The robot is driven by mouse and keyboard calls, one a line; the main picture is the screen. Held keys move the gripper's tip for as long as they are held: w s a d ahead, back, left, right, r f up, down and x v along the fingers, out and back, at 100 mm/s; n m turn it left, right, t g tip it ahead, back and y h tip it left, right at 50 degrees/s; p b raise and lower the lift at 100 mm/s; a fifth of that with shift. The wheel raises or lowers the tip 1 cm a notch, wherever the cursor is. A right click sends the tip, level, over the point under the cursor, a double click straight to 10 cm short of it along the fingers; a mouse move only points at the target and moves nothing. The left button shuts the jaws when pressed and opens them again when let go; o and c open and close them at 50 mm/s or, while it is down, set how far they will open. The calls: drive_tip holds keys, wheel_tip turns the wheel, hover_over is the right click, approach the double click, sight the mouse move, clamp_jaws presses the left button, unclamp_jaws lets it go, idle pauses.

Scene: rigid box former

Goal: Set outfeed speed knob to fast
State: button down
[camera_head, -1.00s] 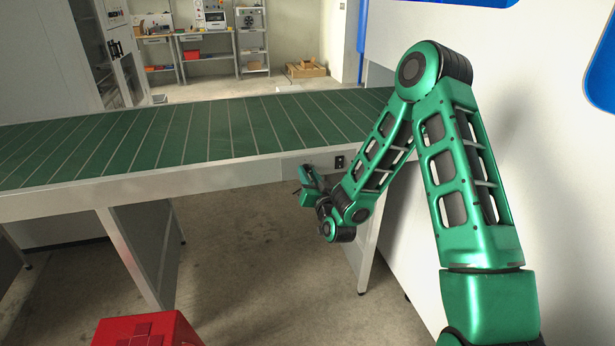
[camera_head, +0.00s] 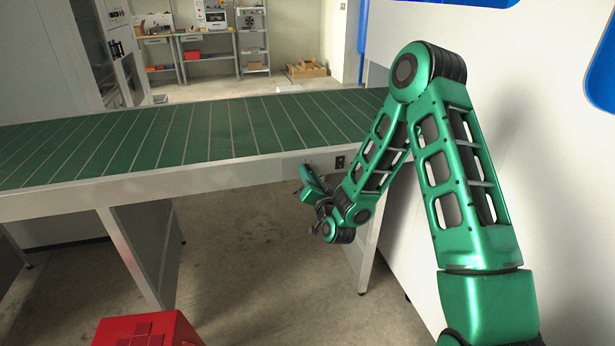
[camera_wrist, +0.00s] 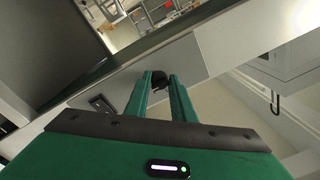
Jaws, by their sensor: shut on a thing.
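The outfeed speed knob (camera_wrist: 159,77) is a small dark knob on a grey plate on the conveyor's side rail. In the wrist view it sits between the tips of my two green fingers. My gripper (camera_wrist: 160,82) is shut on it, and the fingers hide part of its sides. In the head view my gripper (camera_head: 305,172) reaches the conveyor's front rail, and the knob is mostly hidden there. I cannot read the knob's pointer or any speed marks.
The green-belted conveyor (camera_head: 200,135) runs across the view. A dark switch (camera_head: 340,162) sits on the rail right of my gripper; it also shows in the wrist view (camera_wrist: 101,103). A white machine wall stands at the right. A red box (camera_head: 150,330) is at the lower left.

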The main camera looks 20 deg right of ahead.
drive_tip(key=c, duration=1.5)
unclamp_jaws()
drive_tip(key=shift+d+f, duration=0.1)
drive_tip(key=shift+d, duration=0.25)
drive_tip(key=shift+c, duration=0.2)
drive_tip(key=shift+a, duration=0.15)
drive_tip(key=s, duration=1)
drive_tip(key=shift+s+d+f, duration=0.2)
drive_tip(key=shift+s+f, duration=0.05)
drive_tip(key=shift+s, duration=0.15)
